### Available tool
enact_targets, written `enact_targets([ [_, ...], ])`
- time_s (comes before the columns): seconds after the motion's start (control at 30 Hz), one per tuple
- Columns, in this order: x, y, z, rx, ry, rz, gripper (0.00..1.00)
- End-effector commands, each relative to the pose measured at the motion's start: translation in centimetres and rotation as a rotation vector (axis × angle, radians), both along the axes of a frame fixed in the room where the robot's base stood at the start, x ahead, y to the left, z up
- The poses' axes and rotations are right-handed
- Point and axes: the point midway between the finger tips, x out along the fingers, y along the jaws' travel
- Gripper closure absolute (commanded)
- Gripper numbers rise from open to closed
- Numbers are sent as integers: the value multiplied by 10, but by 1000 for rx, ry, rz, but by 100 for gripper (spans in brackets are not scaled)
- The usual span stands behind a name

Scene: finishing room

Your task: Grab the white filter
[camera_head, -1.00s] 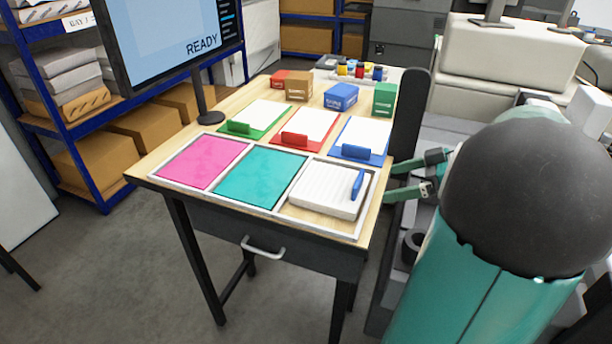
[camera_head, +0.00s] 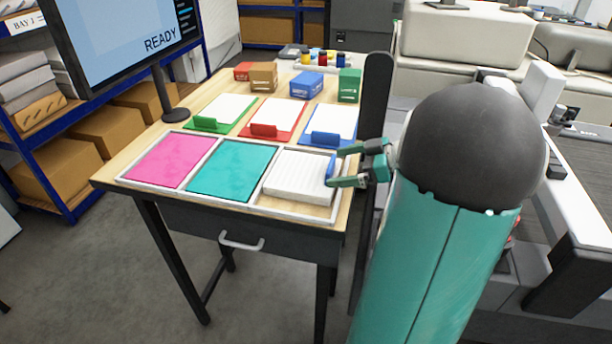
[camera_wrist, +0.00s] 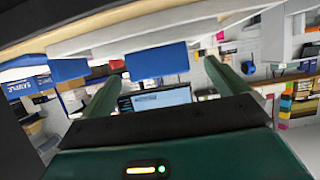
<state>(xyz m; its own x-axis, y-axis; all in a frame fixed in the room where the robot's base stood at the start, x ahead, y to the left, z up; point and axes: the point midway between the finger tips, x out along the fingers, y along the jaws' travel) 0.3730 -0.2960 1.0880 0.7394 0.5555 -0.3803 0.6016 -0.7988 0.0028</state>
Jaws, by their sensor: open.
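The white filter (camera_head: 296,178) is a ribbed white block with a blue tab (camera_head: 329,169) standing at its right side. It lies in the right compartment of the white-framed tray (camera_head: 262,209) on the table. My gripper (camera_head: 339,167) is open at the right edge of the tray, its fingers pointing left, one on either side of the blue tab. In the wrist view the two green fingers (camera_wrist: 162,71) are apart, with a blue tab (camera_wrist: 156,61) showing between them. I cannot tell whether either finger touches it.
The tray's other compartments hold a pink sheet (camera_head: 168,160) and a teal sheet (camera_head: 233,170). Behind are green, red and blue clipboards (camera_head: 334,122) and several small boxes (camera_head: 307,84). A monitor (camera_head: 120,45) stands at the left. A dark upright post (camera_head: 375,100) is beside the table's right edge.

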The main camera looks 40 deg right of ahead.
Motion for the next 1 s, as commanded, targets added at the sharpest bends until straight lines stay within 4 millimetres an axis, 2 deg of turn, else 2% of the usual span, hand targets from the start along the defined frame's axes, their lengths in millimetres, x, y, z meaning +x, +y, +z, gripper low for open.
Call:
enact_targets([
  [0.2, 24, 19, -12, 1, 1, 4, 2],
  [0.47, 27, 21, -13, 1, 1, 3, 2],
  [0.77, 27, 20, -13, 1, 0, 2, 59],
  [1.0, 27, 20, -13, 1, 0, 2, 59],
])
